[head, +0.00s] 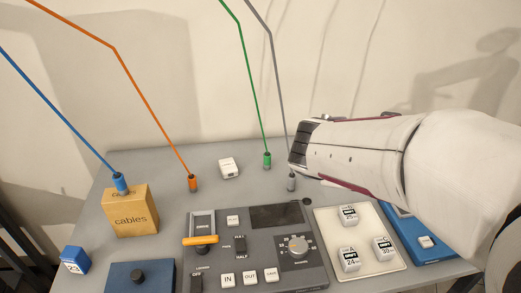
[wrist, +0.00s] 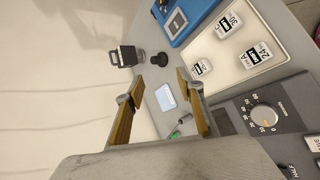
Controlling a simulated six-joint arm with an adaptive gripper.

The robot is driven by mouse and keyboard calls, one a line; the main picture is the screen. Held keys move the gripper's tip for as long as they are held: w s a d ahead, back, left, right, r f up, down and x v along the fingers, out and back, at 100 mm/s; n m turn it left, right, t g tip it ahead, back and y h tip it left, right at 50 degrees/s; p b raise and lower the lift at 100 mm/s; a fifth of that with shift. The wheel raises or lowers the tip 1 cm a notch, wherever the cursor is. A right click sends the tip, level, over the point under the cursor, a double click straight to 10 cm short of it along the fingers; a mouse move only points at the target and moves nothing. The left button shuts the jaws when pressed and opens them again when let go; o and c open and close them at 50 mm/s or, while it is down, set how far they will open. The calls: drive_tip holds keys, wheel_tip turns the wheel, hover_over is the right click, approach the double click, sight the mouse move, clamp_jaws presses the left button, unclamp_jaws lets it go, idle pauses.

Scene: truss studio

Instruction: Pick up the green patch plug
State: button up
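The green patch plug (head: 267,160) stands upright on the grey table in the head view, with its green cable rising from it. A small green-tipped piece (wrist: 175,134) shows low between my fingers in the wrist view; it looks like this plug. My gripper (wrist: 160,78) is open, its two brown-padded fingers wide apart with nothing held between them. In the head view my arm comes in from the right, and its white links hide the fingers. The arm's near end is to the right of the green plug, apart from it in the picture.
A grey plug (head: 291,182) stands close right of the green one. An orange plug (head: 193,183) and a blue plug (head: 121,182) by the cables box (head: 130,215) are left. A white block (head: 229,168), a console (head: 255,250) and a white tray (head: 333,263) lie nearby.

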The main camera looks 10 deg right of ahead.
drive_tip(key=w+a+f+n+t, duration=0.2)
drive_tip(key=w+n, duration=0.4)
drive_tip(key=w, duration=0.4)
drive_tip(key=n+t+y, duration=0.4)
drive_tip(key=n+t, duration=0.1)
drive_tip(key=n, duration=1)
approach(268, 154)
drive_tip(key=shift+x, duration=1.15)
drive_tip(key=shift+r, duration=0.15)
drive_tip(key=shift+w+d, duration=0.1)
drive_tip(key=shift+x, duration=1.2)
